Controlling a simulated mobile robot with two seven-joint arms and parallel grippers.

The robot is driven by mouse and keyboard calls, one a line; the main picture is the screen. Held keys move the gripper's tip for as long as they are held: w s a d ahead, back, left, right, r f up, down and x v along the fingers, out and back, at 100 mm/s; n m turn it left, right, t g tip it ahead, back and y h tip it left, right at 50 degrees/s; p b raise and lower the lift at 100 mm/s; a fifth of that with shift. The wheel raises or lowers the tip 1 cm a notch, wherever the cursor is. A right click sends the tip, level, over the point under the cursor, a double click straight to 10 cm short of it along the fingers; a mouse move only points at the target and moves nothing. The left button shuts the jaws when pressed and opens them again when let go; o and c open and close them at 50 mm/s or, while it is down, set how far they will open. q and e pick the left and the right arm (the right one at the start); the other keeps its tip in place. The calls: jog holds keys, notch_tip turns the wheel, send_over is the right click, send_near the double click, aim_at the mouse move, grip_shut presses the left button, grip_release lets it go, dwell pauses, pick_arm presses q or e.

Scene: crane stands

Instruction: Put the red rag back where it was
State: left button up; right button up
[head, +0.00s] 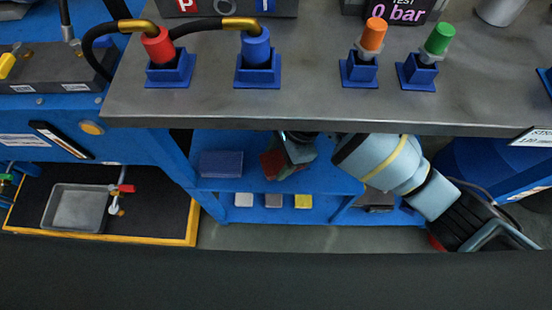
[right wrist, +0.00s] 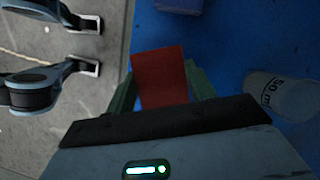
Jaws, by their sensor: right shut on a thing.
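The red rag (head: 269,164) is in my right gripper (head: 283,167), under the grey worktop at the upper blue shelf (head: 330,180). In the right wrist view the rag (right wrist: 160,77) shows as a flat red piece between the two green fingers of the gripper (right wrist: 160,90), with blue shelf surface behind it. The gripper is shut on the rag. I cannot tell whether the rag touches the shelf. The worktop's edge hides part of my right wrist in the head view. My left gripper is in neither view.
A blue box (head: 221,163) stands left of the rag on the upper shelf. Small blocks (head: 273,201) sit on the lower shelf. A pale labelled container (right wrist: 283,95) is right of the gripper. The worktop (head: 310,108) overhangs and carries blue sockets with coloured plugs.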

jog(key=shift+b+x, duration=0.5)
jog(key=shift+x, duration=0.3)
jog(key=shift+d+f, duration=0.1)
jog(key=shift+f, duration=0.1)
jog(key=o, duration=1)
jog(key=shift+r, duration=0.15)
jog(key=shift+r, duration=0.25)
jog(key=shift+w+d+r+p, duration=0.25)
jog(key=shift+r+p, duration=0.1)
jog(key=shift+r, duration=0.25)
jog(key=w+d, duration=0.1)
jog(key=d, duration=0.2)
jog(key=w+d, duration=0.2)
jog(key=d, duration=0.2)
jog(key=w+d, duration=0.1)
jog(key=d, duration=0.3)
jog(key=shift+w+f, duration=0.15)
jog(key=shift+f, duration=0.1)
